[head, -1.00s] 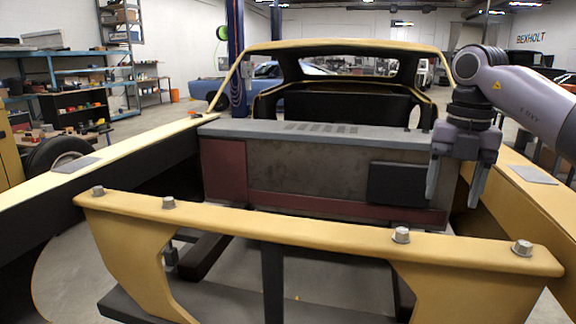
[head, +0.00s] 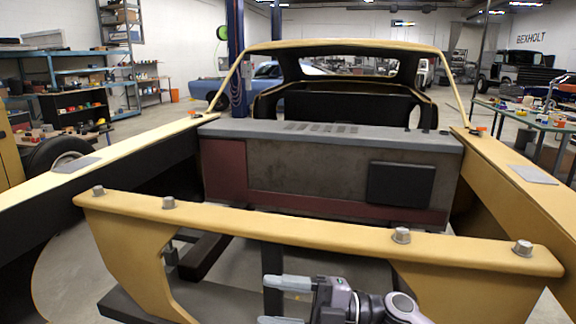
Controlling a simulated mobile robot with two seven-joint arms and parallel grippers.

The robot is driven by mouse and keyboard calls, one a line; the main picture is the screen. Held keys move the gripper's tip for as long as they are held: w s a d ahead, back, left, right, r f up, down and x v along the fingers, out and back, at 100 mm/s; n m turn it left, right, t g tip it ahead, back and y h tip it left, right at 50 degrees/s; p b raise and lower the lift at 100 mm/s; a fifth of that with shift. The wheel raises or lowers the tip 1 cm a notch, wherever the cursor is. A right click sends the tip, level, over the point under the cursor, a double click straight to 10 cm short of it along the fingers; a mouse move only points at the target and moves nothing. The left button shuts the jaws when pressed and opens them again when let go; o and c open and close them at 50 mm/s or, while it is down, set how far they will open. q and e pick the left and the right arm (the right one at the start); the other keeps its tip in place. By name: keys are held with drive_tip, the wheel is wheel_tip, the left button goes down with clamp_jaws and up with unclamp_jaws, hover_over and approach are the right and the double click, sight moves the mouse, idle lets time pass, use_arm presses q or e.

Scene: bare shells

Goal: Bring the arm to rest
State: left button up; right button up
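My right gripper (head: 287,302) is at the bottom middle of the head view, its arm coming in from the lower right. Its two grey fingers point left and stand apart, with nothing between them. It is on the near side of the yellow front crossbar (head: 300,227) and appears below it. The rest of that arm is mostly out of the picture. My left gripper does not show.
The yellow car shell surrounds an empty engine bay, with a grey and red firewall (head: 280,170) at the back. Its left fender (head: 120,160) and right fender (head: 505,165) run along the sides. Bolts stand up from the crossbar. A cluttered workbench (head: 530,118) is at the right.

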drive_tip(key=s+d+f+m+t+h, duration=0.2)
drive_tip(key=d+f+m+t+h, duration=0.95)
drive_tip(key=m+t, duration=0.75)
drive_tip(key=s+d+f+m+g+h, duration=0.3)
drive_tip(key=s+d+f+m+g, duration=0.1)
drive_tip(key=s+f, duration=0.4)
drive_tip(key=s+d+f+m+g+h, duration=0.3)
drive_tip(key=s+d+f+m+g, duration=0.2)
drive_tip(key=s+f, duration=0.3)
drive_tip(key=shift+d+f, duration=0.6)
drive_tip(key=shift+f, duration=0.05)
